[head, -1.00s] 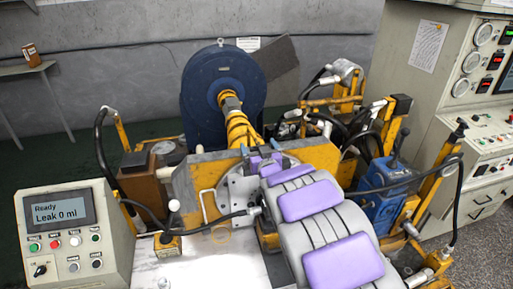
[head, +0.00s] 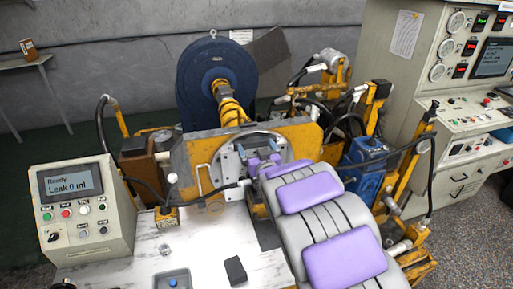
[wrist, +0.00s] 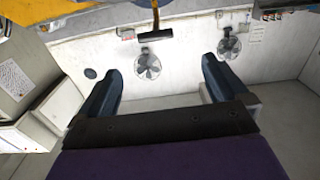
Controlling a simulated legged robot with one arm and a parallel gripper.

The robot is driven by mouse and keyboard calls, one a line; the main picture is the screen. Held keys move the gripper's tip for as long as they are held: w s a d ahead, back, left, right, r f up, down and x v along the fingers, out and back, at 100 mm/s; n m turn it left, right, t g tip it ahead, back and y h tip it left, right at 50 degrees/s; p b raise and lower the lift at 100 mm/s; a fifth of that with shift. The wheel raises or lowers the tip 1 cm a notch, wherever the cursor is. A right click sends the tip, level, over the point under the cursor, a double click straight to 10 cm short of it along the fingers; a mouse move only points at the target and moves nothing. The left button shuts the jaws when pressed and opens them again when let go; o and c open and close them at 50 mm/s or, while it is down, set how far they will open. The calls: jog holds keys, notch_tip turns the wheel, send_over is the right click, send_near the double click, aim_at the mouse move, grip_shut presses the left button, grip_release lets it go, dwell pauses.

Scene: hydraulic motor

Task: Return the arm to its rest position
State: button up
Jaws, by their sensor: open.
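My arm, grey with purple pads (head: 345,255), reaches forward from the lower right of the head view. My gripper (head: 257,153) is at its far end, in front of the round metal flange face of the yellow-framed machine. In the wrist view, my gripper (wrist: 158,88) shows two dark blue fingers spread wide apart with nothing between them. Beyond them is a white wall with two fans (wrist: 147,65).
A control box (head: 82,213) reading "Ready, Leak 0 ml" stands left of the white bench top (head: 215,240). A black block (head: 235,270) and a small tray (head: 173,281) lie on it. A blue motor housing (head: 216,80) is behind; a gauge cabinet (head: 465,100) stands right.

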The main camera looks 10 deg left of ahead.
jog(key=s+d+f+m+g+h, duration=0.2)
jog(key=s+d+m+g+h, duration=0.4)
jog(key=s+d, duration=1.25)
jog(key=s+d+g, duration=0.1)
jog(key=s+g, duration=0.5)
jog(key=s, duration=1.1)
jog(key=s+d+n+g, duration=0.1)
jog(key=s+g, duration=0.5)
jog(key=s, duration=1.1)
jog(key=shift+s+d+h, duration=0.4)
jog(key=shift+d, duration=0.3)
jog(key=shift+r, duration=0.1)
